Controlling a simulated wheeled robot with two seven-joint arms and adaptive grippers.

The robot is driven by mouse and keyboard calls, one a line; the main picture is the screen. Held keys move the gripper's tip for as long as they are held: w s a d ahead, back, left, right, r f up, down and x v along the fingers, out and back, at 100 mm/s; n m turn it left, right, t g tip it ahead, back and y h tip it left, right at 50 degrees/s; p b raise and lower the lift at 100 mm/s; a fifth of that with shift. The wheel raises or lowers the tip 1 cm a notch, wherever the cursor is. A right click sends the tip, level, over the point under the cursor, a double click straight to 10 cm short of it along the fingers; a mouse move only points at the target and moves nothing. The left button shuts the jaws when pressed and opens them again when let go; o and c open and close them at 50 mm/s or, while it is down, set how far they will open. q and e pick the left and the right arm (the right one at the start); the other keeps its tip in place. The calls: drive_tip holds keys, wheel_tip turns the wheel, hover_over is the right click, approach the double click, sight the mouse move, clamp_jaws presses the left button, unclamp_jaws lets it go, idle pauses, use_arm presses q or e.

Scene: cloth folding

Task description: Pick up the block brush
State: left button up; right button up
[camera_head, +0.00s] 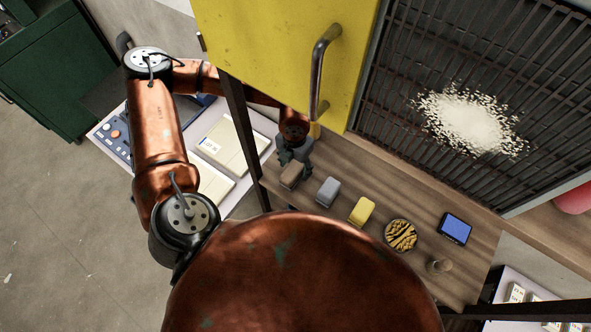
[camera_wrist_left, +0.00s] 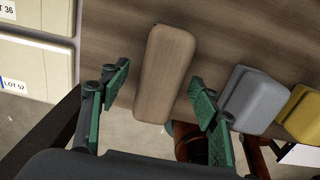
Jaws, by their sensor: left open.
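A brown wooden block (camera_head: 291,176), which looks like the block brush, lies on the wooden shelf at the left end of a row of items. No bristles are visible. My left gripper (camera_head: 294,158) is right at this block in the head view, partly covering its far end. In the left wrist view the block (camera_wrist_left: 163,75) lies lengthwise in line with the gap between the two green-padded fingers. The fingers (camera_wrist_left: 160,88) are apart, one on each side of it, with nothing clamped. Whether they touch the block cannot be told. My right gripper is not in view.
A grey block (camera_head: 328,192) and a yellow block (camera_head: 361,210) lie to the right. A yellow door (camera_head: 270,50) with a metal handle (camera_head: 322,70) stands close beside my left arm.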

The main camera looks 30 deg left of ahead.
sight(295, 167)
use_arm(q)
drive_tip(key=shift+c, duration=0.3)
drive_tip(key=shift+c, duration=0.7)
drive_tip(key=c, duration=1.1)
drive_tip(key=shift+r, duration=0.1)
drive_tip(key=shift+c, duration=0.2)
wheel_tip(295, 167, up, 10)
drive_tip(key=shift+f+b, duration=0.2)
drive_tip(key=shift+b, duration=1.05)
drive_tip(key=shift+r, duration=0.15)
